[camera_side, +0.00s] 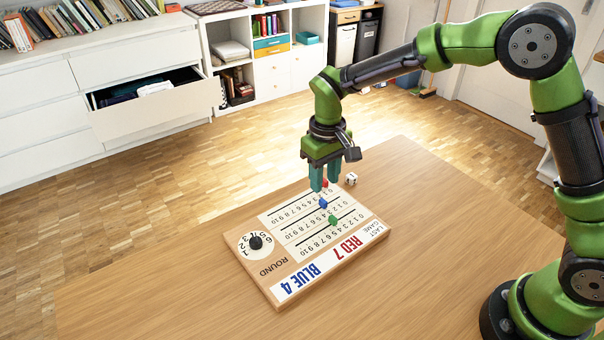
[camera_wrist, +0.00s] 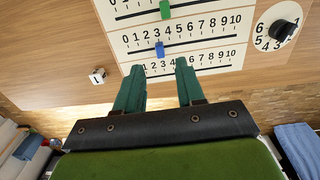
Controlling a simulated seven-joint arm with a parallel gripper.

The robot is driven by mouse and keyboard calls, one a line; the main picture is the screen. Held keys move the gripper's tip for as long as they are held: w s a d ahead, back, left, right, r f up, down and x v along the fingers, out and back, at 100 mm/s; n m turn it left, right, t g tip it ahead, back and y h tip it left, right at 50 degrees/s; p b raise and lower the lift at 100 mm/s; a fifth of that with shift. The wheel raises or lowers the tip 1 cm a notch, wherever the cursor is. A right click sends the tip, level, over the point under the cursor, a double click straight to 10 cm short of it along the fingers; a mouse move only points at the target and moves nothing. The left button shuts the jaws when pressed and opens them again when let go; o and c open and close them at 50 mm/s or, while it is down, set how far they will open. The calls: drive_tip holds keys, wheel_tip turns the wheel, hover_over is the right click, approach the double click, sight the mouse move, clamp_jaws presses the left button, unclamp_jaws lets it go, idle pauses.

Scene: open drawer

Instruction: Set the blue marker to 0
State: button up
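The blue marker (camera_side: 323,203) sits on the middle number line of the wooden scoreboard (camera_side: 278,301). In the wrist view the blue marker (camera_wrist: 159,48) is near the 3 of its scale. My gripper (camera_side: 325,186) points down above the board's far edge, near the red marker (camera_side: 325,183). In the wrist view my gripper (camera_wrist: 159,65) is open and empty, its teal fingers apart, with the blue marker beyond the fingertips. The red marker does not show there. The green marker (camera_side: 333,220) is on the line nearest the printed scores, and also shows in the wrist view (camera_wrist: 165,9).
A white die (camera_side: 351,178) lies on the table beside the board; it also shows in the wrist view (camera_wrist: 98,76). A black round knob (camera_side: 255,241) stands at the board's left end. The table (camera_side: 160,285) is otherwise clear. An open drawer (camera_side: 158,102) is far behind.

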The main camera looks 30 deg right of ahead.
sight(323, 200)
wheel_tip(323, 200, down, 6)
drive_tip(key=shift+r, duration=0.1)
drive_tip(key=shift+c, duration=0.4)
clamp_jaws()
idle(1.1)
